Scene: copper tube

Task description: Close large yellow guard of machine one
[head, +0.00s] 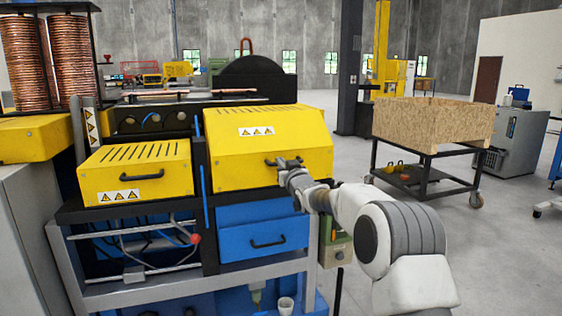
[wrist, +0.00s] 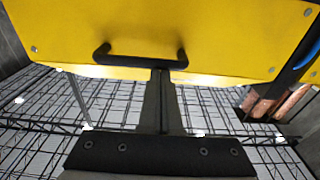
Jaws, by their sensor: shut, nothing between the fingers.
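The large yellow guard (head: 262,125) is a box-shaped cover with slots and warning triangles, on the right part of the machine. It appears lowered over the machine, but I cannot tell if it is fully closed. Its black handle (head: 270,163) is on the front face. My gripper (head: 287,162) is at the handle's right part. In the wrist view, the guard (wrist: 220,30) fills the top, and my gripper (wrist: 162,74) is shut and empty, its tips at the black handle (wrist: 125,60). I cannot tell whether they touch it.
A smaller yellow guard (head: 135,170) with its own handle sits to the left. A blue drawer (head: 262,232) is below the large guard. Copper coil stacks (head: 27,62) stand at far left. A wooden crate (head: 432,120) on a dark cart stands at right, with open floor around it.

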